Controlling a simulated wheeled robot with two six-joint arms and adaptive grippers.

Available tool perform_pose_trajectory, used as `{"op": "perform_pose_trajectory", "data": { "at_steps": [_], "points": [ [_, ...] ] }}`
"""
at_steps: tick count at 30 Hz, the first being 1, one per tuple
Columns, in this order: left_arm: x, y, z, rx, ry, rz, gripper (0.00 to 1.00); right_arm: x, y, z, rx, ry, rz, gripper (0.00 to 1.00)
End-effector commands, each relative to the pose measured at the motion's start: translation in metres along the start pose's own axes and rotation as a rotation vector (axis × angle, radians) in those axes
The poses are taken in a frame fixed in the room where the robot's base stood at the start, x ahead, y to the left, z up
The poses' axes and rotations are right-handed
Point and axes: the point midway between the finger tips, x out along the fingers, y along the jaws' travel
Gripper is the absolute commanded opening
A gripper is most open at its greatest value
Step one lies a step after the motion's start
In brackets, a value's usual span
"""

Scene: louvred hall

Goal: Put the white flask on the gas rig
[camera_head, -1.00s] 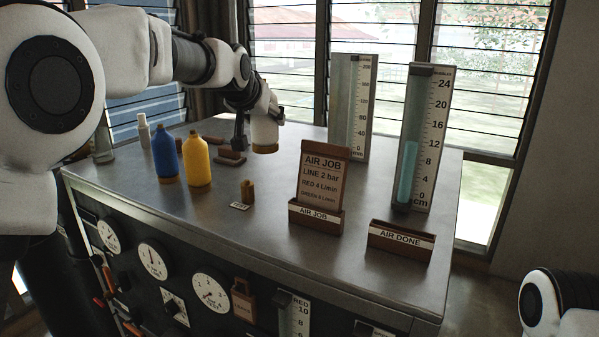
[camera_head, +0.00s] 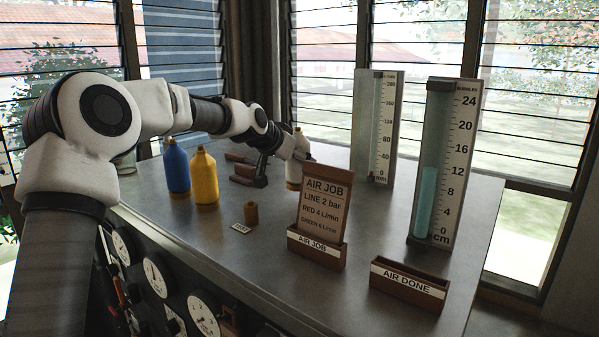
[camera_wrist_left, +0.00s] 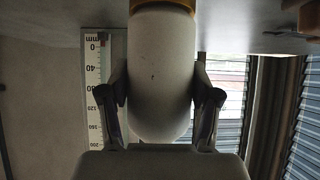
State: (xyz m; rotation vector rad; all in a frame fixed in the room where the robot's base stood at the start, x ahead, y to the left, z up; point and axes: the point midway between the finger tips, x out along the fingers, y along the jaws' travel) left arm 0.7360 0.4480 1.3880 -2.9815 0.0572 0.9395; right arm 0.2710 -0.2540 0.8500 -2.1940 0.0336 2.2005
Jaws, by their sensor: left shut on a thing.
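The white flask (camera_head: 292,173) is upright at the far side of the bench top, with a brown base. My left gripper (camera_head: 297,152) is shut on it. In the left wrist view the flask (camera_wrist_left: 160,75) sits between the two fingers, its brown end at the top edge. Whether its base touches the bench is hard to tell. The gas rig appears to be the metal-topped bench (camera_head: 335,283) with dials on its front. My right gripper is not in view.
A blue bottle (camera_head: 176,168), a yellow bottle (camera_head: 204,178) and a small brown piece (camera_head: 251,212) stand left. The AIR JOB holder (camera_head: 317,250), AIR DONE tray (camera_head: 408,284) and two tall gauges (camera_head: 375,130) (camera_head: 445,160) stand right.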

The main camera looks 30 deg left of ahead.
Motion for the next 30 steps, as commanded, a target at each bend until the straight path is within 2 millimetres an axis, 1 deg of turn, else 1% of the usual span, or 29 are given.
{"op": "perform_pose_trajectory", "data": {
  "at_steps": [1, 3, 5, 16, 17, 18, 27, 30],
  "points": [
    [0.004, 0.0, 0.006, -0.002, -0.003, 0.001, 0.0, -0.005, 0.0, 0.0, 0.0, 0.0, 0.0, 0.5],
    [0.011, 0.0, 0.016, -0.003, -0.002, 0.001, 0.0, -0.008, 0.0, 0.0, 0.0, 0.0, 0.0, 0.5],
    [0.015, 0.0, 0.022, -0.002, 0.0, 0.0, 0.0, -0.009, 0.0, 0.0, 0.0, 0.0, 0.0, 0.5],
    [0.02, 0.0, 0.028, -0.001, 0.001, 0.0, 0.0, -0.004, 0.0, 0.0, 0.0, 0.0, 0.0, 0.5],
    [0.019, 0.0, 0.028, -0.001, 0.0, 0.0, 0.73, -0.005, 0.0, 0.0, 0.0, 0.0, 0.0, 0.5],
    [0.019, 0.0, 0.027, -0.001, -0.001, 0.0, 0.87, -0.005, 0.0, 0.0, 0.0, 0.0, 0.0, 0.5],
    [0.019, 0.0, 0.027, -0.001, 0.0, 0.0, 0.88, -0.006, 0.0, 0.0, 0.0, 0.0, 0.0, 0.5],
    [0.015, 0.0, 0.021, -0.001, 0.0, 0.0, 0.88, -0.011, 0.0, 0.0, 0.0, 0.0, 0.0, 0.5]
  ]
}}
